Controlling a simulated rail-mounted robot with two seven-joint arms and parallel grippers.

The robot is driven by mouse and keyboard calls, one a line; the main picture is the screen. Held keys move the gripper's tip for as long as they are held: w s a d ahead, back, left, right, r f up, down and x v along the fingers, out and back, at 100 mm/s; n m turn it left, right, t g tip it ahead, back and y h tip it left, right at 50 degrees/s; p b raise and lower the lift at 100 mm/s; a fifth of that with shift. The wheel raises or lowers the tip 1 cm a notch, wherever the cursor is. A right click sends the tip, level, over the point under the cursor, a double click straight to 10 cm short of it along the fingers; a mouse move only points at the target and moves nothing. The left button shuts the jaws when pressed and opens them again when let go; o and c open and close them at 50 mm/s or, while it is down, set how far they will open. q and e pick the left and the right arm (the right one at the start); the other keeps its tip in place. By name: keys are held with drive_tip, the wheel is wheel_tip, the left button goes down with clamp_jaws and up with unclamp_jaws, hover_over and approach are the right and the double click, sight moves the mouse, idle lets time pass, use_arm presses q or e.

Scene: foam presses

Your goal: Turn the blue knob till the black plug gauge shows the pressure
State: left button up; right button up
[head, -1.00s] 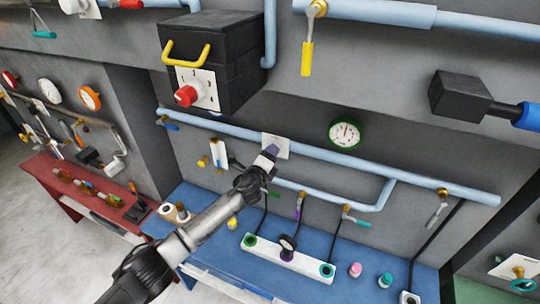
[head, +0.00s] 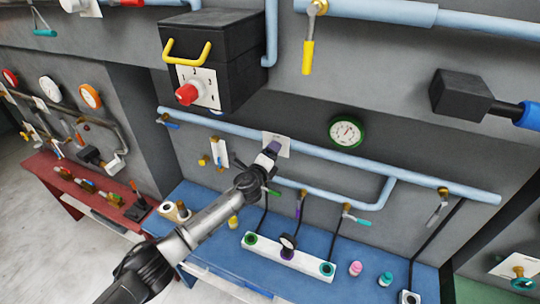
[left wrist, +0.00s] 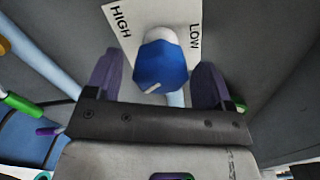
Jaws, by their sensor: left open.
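The blue knob (left wrist: 161,66) sits on a white plate (left wrist: 118,22) marked HIGH and LOW. A small white mark shows at its lower edge. My left gripper (left wrist: 160,85) is open, with one purple finger on each side of the knob. In the head view my left gripper (head: 268,158) is at the wall in front of the white plate (head: 280,139), and it hides the knob. A small dark-rimmed gauge (head: 288,241) stands on the white strip (head: 262,249) on the blue bench. Its reading is too small to tell.
A green-rimmed gauge (head: 346,131) hangs on the wall. A pale blue pipe (head: 330,156) runs along the wall beside the plate. A black box (head: 228,70) with a red knob (head: 187,94) juts out above. Several levers and hoses hang over the blue bench (head: 345,285).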

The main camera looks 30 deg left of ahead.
use_arm(q)
drive_tip(key=s+b, duration=0.1)
drive_tip(key=s, duration=1.2)
drive_tip(key=shift+s+d+b, duration=0.25)
drive_tip(key=shift+s+b, duration=0.05)
drive_tip(key=shift+s, duration=0.1)
